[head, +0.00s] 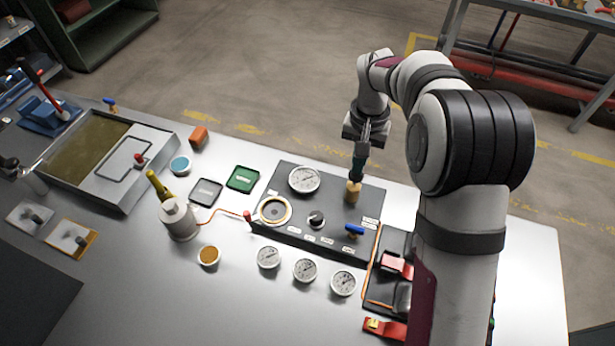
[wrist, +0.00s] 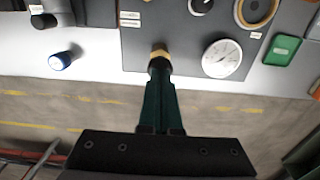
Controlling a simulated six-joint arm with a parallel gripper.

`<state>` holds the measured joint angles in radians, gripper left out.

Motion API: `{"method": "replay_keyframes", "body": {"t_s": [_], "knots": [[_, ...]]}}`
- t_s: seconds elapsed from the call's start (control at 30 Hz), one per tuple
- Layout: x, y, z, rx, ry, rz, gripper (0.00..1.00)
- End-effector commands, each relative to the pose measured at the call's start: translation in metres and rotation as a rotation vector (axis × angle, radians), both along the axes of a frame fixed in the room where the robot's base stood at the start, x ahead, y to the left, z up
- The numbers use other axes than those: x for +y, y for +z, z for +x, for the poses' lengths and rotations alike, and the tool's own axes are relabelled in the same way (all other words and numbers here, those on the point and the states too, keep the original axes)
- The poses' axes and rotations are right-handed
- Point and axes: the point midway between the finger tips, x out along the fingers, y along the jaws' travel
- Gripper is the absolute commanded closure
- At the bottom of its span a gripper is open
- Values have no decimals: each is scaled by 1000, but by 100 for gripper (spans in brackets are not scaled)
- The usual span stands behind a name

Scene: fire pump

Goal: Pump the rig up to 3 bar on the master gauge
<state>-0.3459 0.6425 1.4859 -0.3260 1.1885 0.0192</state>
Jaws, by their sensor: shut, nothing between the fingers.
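The rig is a dark panel (head: 290,232) on the bench. A large white-faced gauge (head: 304,179) stands at its back edge and shows in the wrist view (wrist: 221,58); its reading is too small to tell. A brass-coloured knob (head: 352,193), apparently the pump's, stands at the panel's back right; it also shows in the wrist view (wrist: 160,52). My gripper (head: 357,176) points down with its dark green fingers shut and empty. The fingertips (wrist: 160,66) are at the knob's top; whether they touch it I cannot tell.
The panel also carries a brass ring (head: 273,210), a black knob (head: 316,219) and a blue lever (head: 354,230). Several loose gauges (head: 305,269) lie in front. A grey can (head: 178,219) stands left. A blue-topped part (wrist: 60,60) stands beside the panel in the wrist view.

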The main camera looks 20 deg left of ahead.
Motion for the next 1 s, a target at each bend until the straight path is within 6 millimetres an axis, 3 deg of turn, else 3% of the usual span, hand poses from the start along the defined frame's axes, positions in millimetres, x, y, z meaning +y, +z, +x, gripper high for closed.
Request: {"method": "replay_keyframes", "body": {"t_s": [0.67,1.0], "knots": [[0,-27,0,2,-1,0,100],[0,-16,0,0,0,-1,100]]}}
